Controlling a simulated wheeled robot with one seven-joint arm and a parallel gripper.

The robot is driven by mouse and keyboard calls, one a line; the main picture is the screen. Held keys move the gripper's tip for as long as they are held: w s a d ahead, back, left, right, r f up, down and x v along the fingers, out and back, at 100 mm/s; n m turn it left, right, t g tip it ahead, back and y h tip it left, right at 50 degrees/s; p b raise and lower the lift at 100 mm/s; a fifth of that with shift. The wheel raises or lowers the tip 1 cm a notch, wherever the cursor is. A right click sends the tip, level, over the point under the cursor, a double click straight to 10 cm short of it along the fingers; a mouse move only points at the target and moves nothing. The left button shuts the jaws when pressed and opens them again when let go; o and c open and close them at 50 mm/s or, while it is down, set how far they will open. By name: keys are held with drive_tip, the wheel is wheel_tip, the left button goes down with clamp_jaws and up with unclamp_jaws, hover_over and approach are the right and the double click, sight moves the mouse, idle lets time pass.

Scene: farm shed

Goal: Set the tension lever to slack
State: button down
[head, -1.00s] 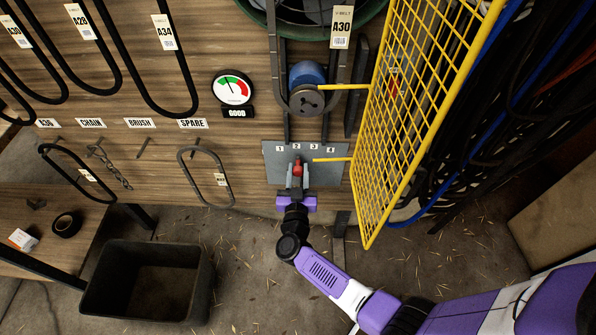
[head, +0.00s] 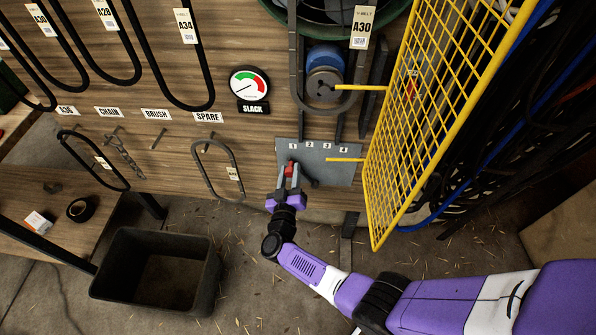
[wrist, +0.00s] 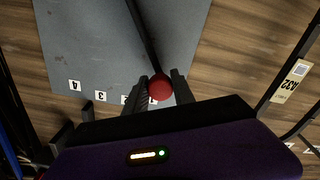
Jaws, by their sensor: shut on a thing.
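The tension lever has a red knob (head: 290,169) and stands on a grey plate (head: 345,173) marked 1 to 4. In the head view the knob is below mark 1, at the plate's left side. My gripper (head: 289,176) is shut on the knob, a finger on either side. In the wrist view the red knob (wrist: 160,87) sits between the fingers, with the dark lever rod running up from it. The dial (head: 250,84) above the plate has its needle toward the lower left, and its label (head: 253,109) reads SLACK.
A yellow mesh guard (head: 440,110) stands open just right of the plate. A grey belt (head: 217,170) hangs close on the left. A pulley (head: 326,83) sits above. A black bin (head: 155,275) stands on the floor at lower left.

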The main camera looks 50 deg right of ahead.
drive_tip(key=shift+w+a+f+n, duration=0.45)
drive_tip(key=shift+f+n, duration=0.05)
drive_tip(key=shift+n, duration=0.1)
drive_tip(key=c, duration=1.1)
unclamp_jaws()
drive_tip(key=shift+o, duration=0.2)
drive_tip(key=v, duration=0.7)
drive_tip(key=shift+s+a+p, duration=0.2)
drive_tip(key=shift+a+p, duration=0.1)
